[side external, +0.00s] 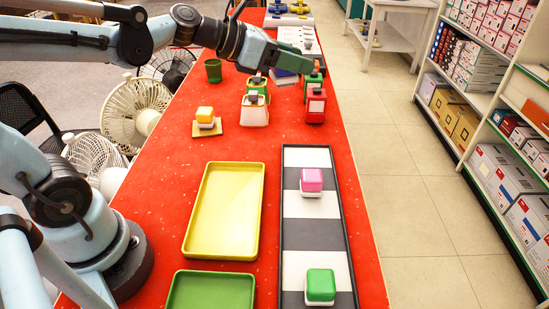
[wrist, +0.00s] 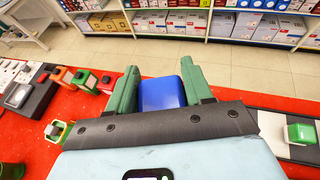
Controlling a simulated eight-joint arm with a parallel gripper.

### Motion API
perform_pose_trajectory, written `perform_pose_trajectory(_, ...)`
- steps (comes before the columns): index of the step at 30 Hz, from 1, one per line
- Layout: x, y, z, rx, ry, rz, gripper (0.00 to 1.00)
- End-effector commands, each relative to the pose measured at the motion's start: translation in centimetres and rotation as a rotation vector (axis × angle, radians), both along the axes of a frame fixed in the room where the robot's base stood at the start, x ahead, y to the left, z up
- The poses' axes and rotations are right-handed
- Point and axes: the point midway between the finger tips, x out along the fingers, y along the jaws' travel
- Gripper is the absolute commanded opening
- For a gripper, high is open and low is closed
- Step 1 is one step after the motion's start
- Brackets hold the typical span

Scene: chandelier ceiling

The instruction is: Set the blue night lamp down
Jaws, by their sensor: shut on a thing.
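The blue night lamp (wrist: 162,93) sits between the green fingers of my gripper (wrist: 160,92) in the wrist view. My gripper is shut on it. In the side view my gripper (side external: 305,64) reaches over the far part of the red table, above the lantern-like items. A blue patch shows just under the fingers there; the lamp is otherwise mostly hidden. A long dark-framed board (side external: 318,234) with white and grey sections lies on the right of the table. On it stand a pink lamp (side external: 312,180) and a green lamp (side external: 320,286), spaced apart.
A yellow tray (side external: 188,235) and a green tray (side external: 176,292) lie left of the board. A yellow lamp (side external: 205,115) stands on a tan pad. Red (side external: 315,106) and white-green (side external: 255,112) lanterns and a green cup (side external: 213,70) stand farther back. Bare red table lies between.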

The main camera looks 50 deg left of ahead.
Motion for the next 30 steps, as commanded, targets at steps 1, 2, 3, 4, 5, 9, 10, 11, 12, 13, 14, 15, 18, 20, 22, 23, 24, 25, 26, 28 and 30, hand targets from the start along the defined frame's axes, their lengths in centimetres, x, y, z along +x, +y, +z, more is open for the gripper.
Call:
perform_pose_trajectory(1,-0.6,0.9,0.9,0.001,0.0,0.028,0.2)
perform_pose_trajectory(2,-0.9,1.3,1.4,0.002,-0.001,0.044,0.2)
perform_pose_trajectory(3,-1.3,1.8,2.0,0.001,-0.002,0.062,0.2)
perform_pose_trajectory(4,-1.6,2.2,2.4,0.0,-0.002,0.075,0.2)
perform_pose_trajectory(5,-1.9,2.5,2.7,0.0,-0.002,0.087,0.2)
perform_pose_trajectory(9,-2.9,3.5,3.9,-0.001,-0.003,0.129,0.2)
perform_pose_trajectory(10,-3.1,3.7,4.1,0.0,-0.003,0.135,0.2)
perform_pose_trajectory(11,-3.2,3.8,4.2,0.0,-0.003,0.139,0.2)
perform_pose_trajectory(12,-3.3,3.9,4.4,0.0,-0.003,0.144,0.2)
perform_pose_trajectory(13,-3.4,4.0,4.5,0.0,-0.003,0.147,0.2)
perform_pose_trajectory(14,-3.5,4.0,4.5,0.0,-0.004,0.149,0.2)
perform_pose_trajectory(15,-3.5,4.0,4.6,0.0,-0.004,0.15,0.2)
perform_pose_trajectory(18,-3.4,3.8,4.4,-0.001,-0.004,0.135,0.2)
perform_pose_trajectory(20,-3.1,3.3,4.2,-0.001,-0.004,0.108,0.2)
perform_pose_trajectory(22,-2.7,2.3,3.6,-0.002,-0.004,0.057,0.2)
perform_pose_trajectory(23,-2.5,1.8,3.3,-0.001,-0.004,0.029,0.2)
perform_pose_trajectory(24,-2.2,1.0,2.9,-0.002,-0.003,-0.014,0.2)
perform_pose_trajectory(25,-2.0,0.4,2.5,-0.002,-0.004,-0.049,0.2)
perform_pose_trajectory(26,-1.8,-0.3,2.2,-0.003,-0.003,-0.085,0.2)
perform_pose_trajectory(28,-1.5,-1.9,1.2,-0.002,-0.003,-0.175,0.2)
perform_pose_trajectory(30,-1.3,-3.4,0.3,-0.004,-0.004,-0.263,0.2)
